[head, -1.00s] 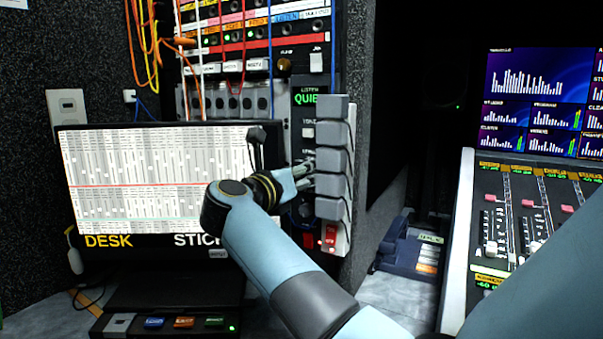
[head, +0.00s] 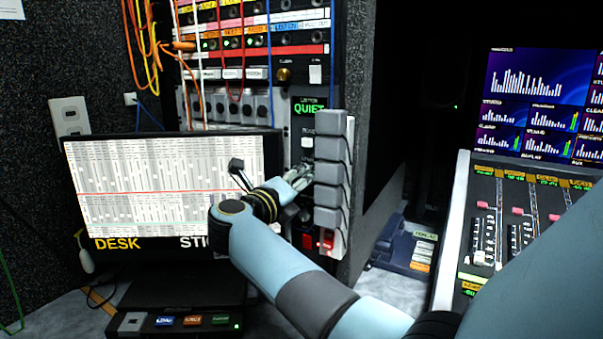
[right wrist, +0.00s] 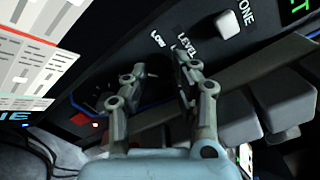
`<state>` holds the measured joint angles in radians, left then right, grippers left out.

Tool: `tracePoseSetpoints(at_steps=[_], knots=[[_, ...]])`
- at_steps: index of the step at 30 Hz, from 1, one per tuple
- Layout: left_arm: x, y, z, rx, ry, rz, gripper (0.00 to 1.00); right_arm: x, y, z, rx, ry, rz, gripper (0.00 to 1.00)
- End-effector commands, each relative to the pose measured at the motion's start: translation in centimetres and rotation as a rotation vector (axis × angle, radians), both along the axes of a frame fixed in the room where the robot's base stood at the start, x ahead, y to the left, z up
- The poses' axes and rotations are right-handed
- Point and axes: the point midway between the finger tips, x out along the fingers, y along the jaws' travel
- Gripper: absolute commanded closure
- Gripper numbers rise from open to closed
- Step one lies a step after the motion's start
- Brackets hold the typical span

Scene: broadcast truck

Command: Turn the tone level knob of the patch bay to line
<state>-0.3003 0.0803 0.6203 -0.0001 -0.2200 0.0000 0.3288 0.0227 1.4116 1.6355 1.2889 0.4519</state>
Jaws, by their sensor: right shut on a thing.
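The patch bay (head: 285,103) stands at the back left in the head view, with its control strip beside a column of grey blocks. My right gripper (head: 304,176) reaches this strip from the front. In the right wrist view its two fingers (right wrist: 155,68) are on the dark panel below the labels LOW (right wrist: 157,39) and LEVEL (right wrist: 187,45), shut on the tone level knob. The fingers and shadow hide nearly all of the knob, and I cannot read its pointer. A white button (right wrist: 228,25) marked TONE sits beside the labels. My left gripper is not in view.
Grey blocks (head: 328,170) stand out just right of my right gripper. A lit monitor (head: 165,185) stands close on its left. Patch cords (head: 152,50) hang above. A red switch (head: 326,240) is below. A mixing desk (head: 500,225) is at the right.

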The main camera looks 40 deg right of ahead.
Motion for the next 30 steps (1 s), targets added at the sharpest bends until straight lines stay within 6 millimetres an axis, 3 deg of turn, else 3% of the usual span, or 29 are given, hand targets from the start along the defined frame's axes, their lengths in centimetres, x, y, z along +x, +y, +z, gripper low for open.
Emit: tracePoseSetpoints(at_steps=[21, 22, 24, 30], knots=[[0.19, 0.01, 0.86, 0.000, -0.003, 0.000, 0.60, 0.04, 0.03, -0.05, -0.022, 0.080, 0.002, 1.00], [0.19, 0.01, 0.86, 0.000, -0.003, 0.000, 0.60, 0.04, 0.03, -0.05, -0.022, 0.080, 0.002, 0.71], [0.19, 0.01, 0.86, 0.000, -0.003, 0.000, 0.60, 0.04, 0.03, -0.04, -0.023, 0.079, 0.001, 0.64], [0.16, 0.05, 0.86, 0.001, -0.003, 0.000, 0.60, 0.02, 0.03, -0.03, -0.023, 0.079, 0.001, 0.64]])
